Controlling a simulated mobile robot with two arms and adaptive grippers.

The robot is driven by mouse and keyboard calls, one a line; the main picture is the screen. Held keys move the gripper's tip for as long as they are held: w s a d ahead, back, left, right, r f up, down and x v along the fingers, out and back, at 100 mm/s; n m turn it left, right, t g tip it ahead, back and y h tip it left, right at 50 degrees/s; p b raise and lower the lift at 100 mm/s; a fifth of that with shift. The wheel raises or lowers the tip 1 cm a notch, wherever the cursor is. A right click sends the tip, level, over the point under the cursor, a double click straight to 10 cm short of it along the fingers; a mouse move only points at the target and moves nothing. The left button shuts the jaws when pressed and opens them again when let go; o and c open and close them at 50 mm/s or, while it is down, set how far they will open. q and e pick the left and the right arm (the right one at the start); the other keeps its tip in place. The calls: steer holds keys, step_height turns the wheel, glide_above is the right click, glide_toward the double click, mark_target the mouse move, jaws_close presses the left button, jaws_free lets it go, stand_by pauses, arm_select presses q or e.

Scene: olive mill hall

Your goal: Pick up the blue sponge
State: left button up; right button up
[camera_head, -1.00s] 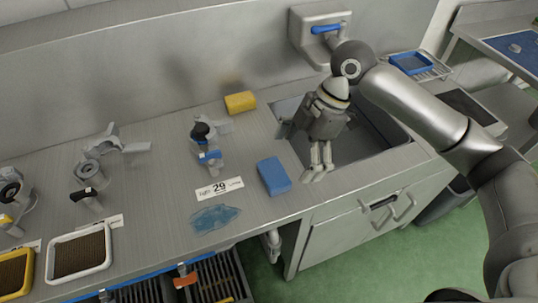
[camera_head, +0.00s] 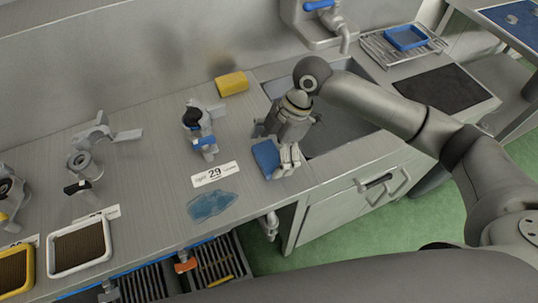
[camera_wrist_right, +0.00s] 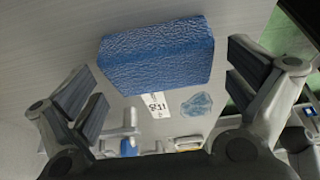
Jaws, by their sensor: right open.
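The blue sponge (camera_head: 265,157) lies on the steel counter just left of the sink's front corner. My right gripper (camera_head: 287,158) is over the sponge's right side in the head view and covers part of it. In the right wrist view the sponge (camera_wrist_right: 157,55) shows large, ahead of and between the two spread fingers of the right gripper (camera_wrist_right: 167,90). The gripper is open, with a gap visible on both sides of the sponge. My left gripper is not in view.
A yellow sponge (camera_head: 232,84) lies near the wall. A valve with a blue handle (camera_head: 203,141) stands behind the label. The sink (camera_head: 345,127) is to the right.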

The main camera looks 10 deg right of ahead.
steer(key=shift+s+a+f, duration=0.1)
steer(key=shift+a+f, duration=0.05)
steer(key=shift+f, duration=0.4)
steer(key=c, duration=0.7)
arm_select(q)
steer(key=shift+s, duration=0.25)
arm_select(e)
steer(key=shift+r, duration=0.5)
step_height(320, 180, up, 2)
steer(key=shift+r+b, duration=0.2)
steer(key=shift+b, duration=0.3)
steer(key=s+d+r, duration=0.2)
steer(key=r, duration=0.1)
steer(key=s+d+r, duration=0.1)
steer(key=r, duration=0.1)
steer(key=shift+s+d+r, duration=0.1)
steer(key=shift+d+r, duration=0.05)
steer(key=shift+d, duration=0.05)
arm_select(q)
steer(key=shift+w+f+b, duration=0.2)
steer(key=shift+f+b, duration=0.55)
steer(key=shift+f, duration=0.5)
arm_select(e)
steer(key=s+d+r, duration=0.1)
steer(key=s+d, duration=0.1)
steer(key=s+d+r, duration=0.3)
steer(key=s+d, duration=0.1)
steer(key=s, duration=0.1)
steer(key=shift+d+r, duration=0.1)
steer(key=shift+r, duration=0.1)
